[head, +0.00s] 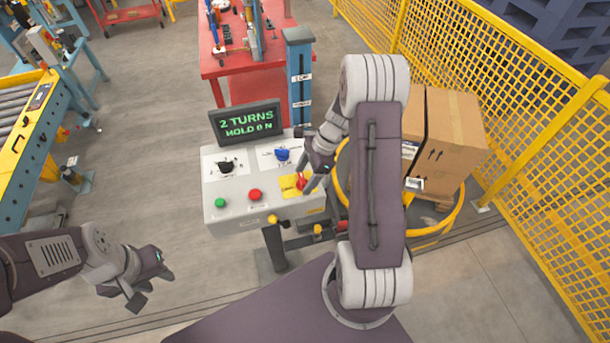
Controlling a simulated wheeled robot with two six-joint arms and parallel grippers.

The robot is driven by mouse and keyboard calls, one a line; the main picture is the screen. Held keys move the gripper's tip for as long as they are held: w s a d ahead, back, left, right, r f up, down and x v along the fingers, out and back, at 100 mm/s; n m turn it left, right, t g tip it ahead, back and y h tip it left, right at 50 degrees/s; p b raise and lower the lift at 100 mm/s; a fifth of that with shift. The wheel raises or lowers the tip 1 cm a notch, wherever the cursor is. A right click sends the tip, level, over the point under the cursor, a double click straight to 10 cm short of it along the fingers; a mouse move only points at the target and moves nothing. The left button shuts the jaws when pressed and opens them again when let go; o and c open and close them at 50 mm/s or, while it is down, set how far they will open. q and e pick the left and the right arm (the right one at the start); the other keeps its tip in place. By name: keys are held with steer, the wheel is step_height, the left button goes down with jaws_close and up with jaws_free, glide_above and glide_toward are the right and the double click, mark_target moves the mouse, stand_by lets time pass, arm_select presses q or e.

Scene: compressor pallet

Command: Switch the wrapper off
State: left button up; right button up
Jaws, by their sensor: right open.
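The grey control box (235,212) of the wrapper stands in the middle of the head view. On the box are a black knob (227,167), a blue knob (283,154), a green button (220,203), a red button (255,195) and a red switch (300,184) on a yellow plate (289,187). My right gripper (310,180) is open at the red switch, partly covering it; I cannot tell whether it touches. My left gripper (153,290) looks open and empty, low on the left, away from the box.
Cardboard boxes (455,135) stand on a pallet inside a yellow ring (446,222), behind my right arm. A blue post (299,75) rises behind the control box. A yellow mesh fence (500,90) closes the right side. A roller conveyor (22,115) stands left. Floor between is clear.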

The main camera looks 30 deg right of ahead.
steer(key=shift+w+a, duration=0.1)
steer(key=shift+w+f, duration=0.1)
steer(key=c, duration=1.4)
